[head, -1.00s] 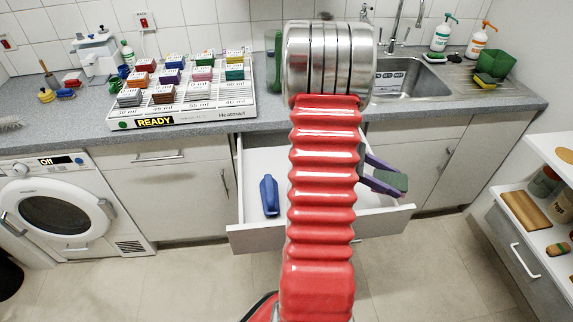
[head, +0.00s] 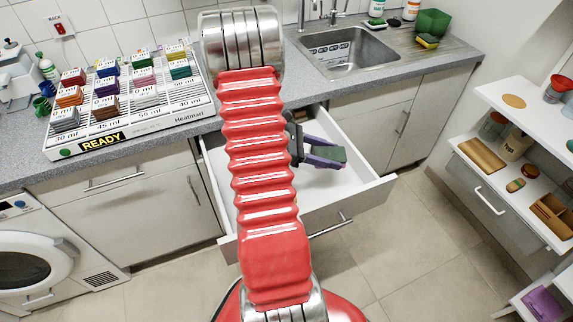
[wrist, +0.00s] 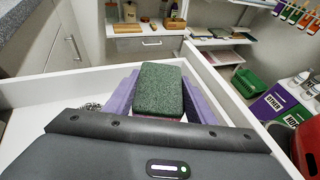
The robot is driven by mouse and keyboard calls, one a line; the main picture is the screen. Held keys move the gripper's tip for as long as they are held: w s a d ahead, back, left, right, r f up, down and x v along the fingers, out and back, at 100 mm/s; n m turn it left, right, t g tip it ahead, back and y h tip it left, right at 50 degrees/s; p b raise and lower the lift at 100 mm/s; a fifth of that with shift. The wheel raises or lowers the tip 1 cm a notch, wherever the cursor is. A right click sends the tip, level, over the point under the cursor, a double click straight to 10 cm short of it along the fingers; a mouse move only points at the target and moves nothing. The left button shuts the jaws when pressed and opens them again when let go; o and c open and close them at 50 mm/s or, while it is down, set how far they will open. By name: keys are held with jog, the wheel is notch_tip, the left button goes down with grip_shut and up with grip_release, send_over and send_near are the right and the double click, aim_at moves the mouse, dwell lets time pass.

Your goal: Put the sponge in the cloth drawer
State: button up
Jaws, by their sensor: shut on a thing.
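My gripper (head: 322,158) has purple fingers and is shut on the sponge, whose dark green scouring face shows in the head view (head: 328,153). In the wrist view the sponge (wrist: 162,92) sits between the two purple fingers, green face up. An open white drawer (head: 345,205) under the counter lies below my gripper; the sponge is held over its right part. The drawer's wall also shows in the wrist view (wrist: 215,85). My red arm hides the drawer's left part. I cannot read any label on this drawer.
A silvery scourer (wrist: 92,107) lies in the drawer, left of my gripper. The sink (head: 345,52) is behind, with a green box (head: 432,22) and another sponge (head: 428,41). A shelf unit (head: 500,170) stands at right. Floor between is clear.

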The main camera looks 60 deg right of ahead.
send_over(325, 180)
jog(key=shift+a+f, duration=0.1)
jog(key=shift+f, duration=2.75)
jog(key=shift+f, duration=2.1)
jog(key=o, duration=1)
jog(key=v, duration=1.2)
jog(key=shift+r, duration=0.1)
